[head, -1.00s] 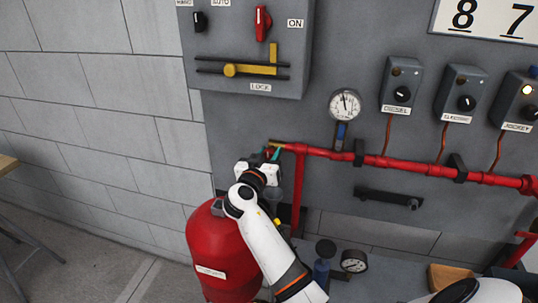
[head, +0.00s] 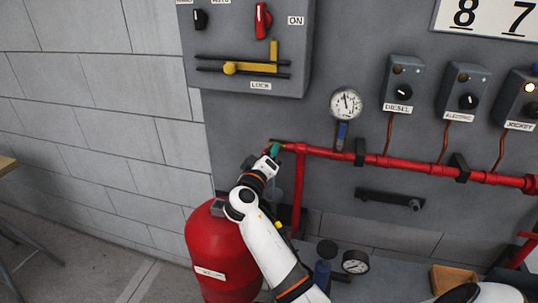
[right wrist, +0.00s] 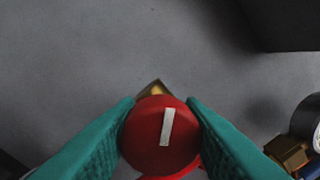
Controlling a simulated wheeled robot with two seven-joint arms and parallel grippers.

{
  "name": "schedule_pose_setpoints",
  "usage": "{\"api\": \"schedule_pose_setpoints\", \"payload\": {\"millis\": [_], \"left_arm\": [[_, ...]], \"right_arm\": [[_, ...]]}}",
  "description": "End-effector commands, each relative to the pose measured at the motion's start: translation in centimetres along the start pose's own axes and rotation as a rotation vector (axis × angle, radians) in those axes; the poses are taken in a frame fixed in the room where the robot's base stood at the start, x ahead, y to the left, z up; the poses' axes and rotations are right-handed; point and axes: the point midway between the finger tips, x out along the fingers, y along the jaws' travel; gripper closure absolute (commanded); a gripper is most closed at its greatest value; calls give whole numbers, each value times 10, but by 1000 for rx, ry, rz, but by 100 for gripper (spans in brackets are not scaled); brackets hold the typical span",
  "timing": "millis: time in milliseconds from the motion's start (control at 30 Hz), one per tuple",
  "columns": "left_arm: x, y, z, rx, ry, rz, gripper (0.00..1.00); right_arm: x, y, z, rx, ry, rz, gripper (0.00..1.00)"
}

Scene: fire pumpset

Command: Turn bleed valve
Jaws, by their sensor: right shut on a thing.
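The bleed valve knob (right wrist: 160,135) is round and red with a white bar mark, tilted slightly from vertical in the right wrist view. A brass piece (right wrist: 155,87) shows behind it. My right gripper (right wrist: 162,130) is shut on the knob, with one teal finger on each side. In the head view my right gripper (head: 274,151) is at the left end of the red pipe (head: 400,162), just below a brass fitting (head: 276,141). The knob is mostly hidden there by the gripper. My left gripper is not in view.
A pressure gauge (head: 346,103) with a blue-handled valve (head: 342,132) is above the pipe. A control panel (head: 220,85) with a yellow lock lever is above. Three switch boxes, including the diesel one (head: 402,82), are at right.

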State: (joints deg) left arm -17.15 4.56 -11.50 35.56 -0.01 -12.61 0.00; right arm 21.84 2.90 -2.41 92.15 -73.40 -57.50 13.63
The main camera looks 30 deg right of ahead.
Motion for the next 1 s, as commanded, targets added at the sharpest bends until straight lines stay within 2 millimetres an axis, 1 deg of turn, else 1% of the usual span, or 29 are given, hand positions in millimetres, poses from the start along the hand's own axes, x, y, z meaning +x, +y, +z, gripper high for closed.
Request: {"api": "schedule_pose_setpoints", "payload": {"millis": [467, 1000], "left_arm": [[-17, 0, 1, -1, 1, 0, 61], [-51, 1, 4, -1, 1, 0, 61]], "right_arm": [[0, -1, 1, -454, -32, -5, 87], [0, -2, 2, -967, -71, -11, 87]]}}
